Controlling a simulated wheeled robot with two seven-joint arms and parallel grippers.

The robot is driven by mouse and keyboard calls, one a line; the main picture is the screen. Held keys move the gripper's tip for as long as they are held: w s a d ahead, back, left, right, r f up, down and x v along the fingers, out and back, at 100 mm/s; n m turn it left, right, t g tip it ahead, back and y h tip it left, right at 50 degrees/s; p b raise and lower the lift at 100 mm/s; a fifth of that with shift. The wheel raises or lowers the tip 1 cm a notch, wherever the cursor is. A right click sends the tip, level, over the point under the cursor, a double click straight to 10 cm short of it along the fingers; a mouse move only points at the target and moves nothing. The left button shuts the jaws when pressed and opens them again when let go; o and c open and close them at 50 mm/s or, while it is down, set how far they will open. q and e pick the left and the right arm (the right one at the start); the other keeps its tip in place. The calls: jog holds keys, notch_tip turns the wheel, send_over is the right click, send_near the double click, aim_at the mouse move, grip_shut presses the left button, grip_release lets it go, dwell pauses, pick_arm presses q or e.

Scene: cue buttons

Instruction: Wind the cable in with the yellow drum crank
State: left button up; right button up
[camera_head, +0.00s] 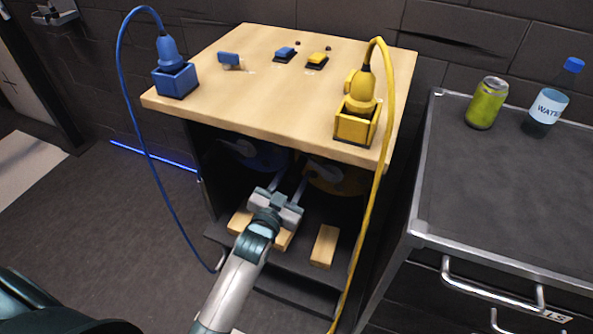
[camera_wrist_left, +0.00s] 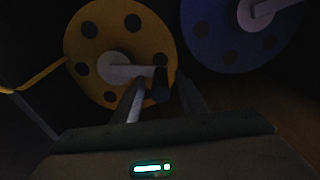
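The yellow drum (camera_head: 335,178) sits in the dark cabinet under the tabletop, at the right. In the left wrist view the yellow drum (camera_wrist_left: 98,35) is at the left, with a pale crank arm (camera_wrist_left: 128,71) and a dark handle (camera_wrist_left: 160,85). My left gripper (camera_head: 288,184) reaches into the cabinet. In the wrist view its fingers (camera_wrist_left: 160,97) are apart, with the handle showing between their tips; I cannot tell whether they touch it. The yellow cable (camera_head: 383,165) runs from a yellow plug in a yellow socket box (camera_head: 356,126) down past the cabinet. My right gripper is not in view.
A blue drum (camera_head: 255,155) sits beside the yellow one. A blue cable (camera_head: 140,135) hangs at the left. Wooden blocks (camera_head: 324,246) lie on the step below my arm. Blue (camera_head: 285,53) and yellow (camera_head: 317,60) buttons stand on the tabletop. A dark drawer cabinet (camera_head: 500,190) is at the right.

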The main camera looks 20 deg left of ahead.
pick_arm(q)
jog(key=shift+w, duration=0.8)
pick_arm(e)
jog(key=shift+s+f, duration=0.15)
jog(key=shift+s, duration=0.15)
pick_arm(q)
grip_shut()
jog(key=shift+r, duration=0.1)
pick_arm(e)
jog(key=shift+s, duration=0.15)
